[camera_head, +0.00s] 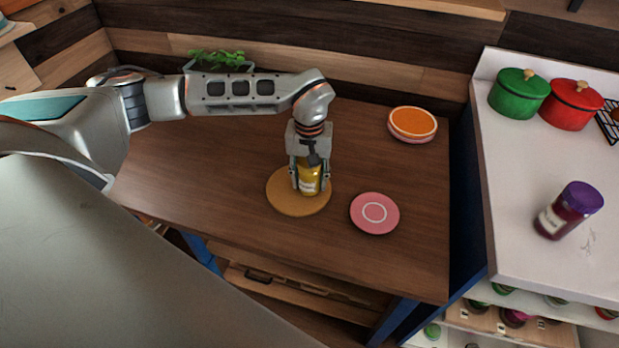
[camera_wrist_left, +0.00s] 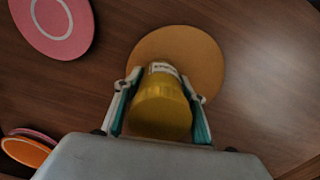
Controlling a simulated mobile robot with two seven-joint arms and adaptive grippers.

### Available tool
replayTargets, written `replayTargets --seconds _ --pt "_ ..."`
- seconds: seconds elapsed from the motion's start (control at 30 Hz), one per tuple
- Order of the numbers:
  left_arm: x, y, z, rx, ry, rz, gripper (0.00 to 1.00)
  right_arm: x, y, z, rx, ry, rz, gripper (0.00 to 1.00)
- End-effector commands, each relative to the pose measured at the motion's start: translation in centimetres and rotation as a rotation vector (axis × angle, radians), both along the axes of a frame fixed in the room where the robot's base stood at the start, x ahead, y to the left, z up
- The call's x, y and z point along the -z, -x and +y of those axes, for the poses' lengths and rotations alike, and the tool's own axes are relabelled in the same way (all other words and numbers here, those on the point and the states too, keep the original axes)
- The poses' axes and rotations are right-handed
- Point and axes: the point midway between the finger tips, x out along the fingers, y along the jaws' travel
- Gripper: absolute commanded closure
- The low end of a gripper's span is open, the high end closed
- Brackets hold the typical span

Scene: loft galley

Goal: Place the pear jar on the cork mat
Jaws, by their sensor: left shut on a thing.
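The pear jar (camera_head: 309,183) is yellow with a pale label. My left gripper (camera_head: 310,182) points down and is shut on it, a finger on each side. The round cork mat (camera_head: 286,202) lies on the wooden table, and the jar is over its upper right part in the head view. I cannot tell whether the jar's base touches the mat. In the left wrist view the jar (camera_wrist_left: 162,108) sits between the fingers (camera_wrist_left: 160,110), with the cork mat (camera_wrist_left: 200,52) behind it. My right gripper is not in view.
A pink plate with a white ring (camera_head: 375,213) lies right of the mat. Orange plates (camera_head: 413,123) are stacked at the table's back right, and a green plant (camera_head: 218,58) stands at the back. A white counter (camera_head: 520,170) holds green and red pots and a purple jar (camera_head: 568,211).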

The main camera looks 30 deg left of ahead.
Motion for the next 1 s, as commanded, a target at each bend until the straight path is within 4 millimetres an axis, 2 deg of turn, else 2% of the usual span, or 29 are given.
replayTargets --seconds 0.03,0.07,0.1,0.43,0.57,0.67,1.0 --pt "0.1 0.0 0.0 0.000 0.001 -0.001 0.91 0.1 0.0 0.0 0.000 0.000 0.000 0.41" --pt "0.1 0.0 0.0 0.000 0.000 0.000 0.52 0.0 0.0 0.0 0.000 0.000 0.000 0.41" --pt "0.1 0.0 0.0 0.000 0.000 0.000 0.43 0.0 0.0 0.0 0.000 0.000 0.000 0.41" --pt "0.1 0.0 0.0 0.000 0.000 0.001 0.43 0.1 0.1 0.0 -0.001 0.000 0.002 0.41" --pt "-0.8 0.0 0.0 0.000 0.000 -0.001 0.43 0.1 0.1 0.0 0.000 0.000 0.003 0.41" --pt "-2.3 -0.1 0.0 0.000 0.001 -0.004 0.43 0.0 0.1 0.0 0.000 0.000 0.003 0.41" --pt "-9.1 -0.1 0.1 0.000 -0.001 -0.004 0.43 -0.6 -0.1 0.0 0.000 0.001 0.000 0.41"
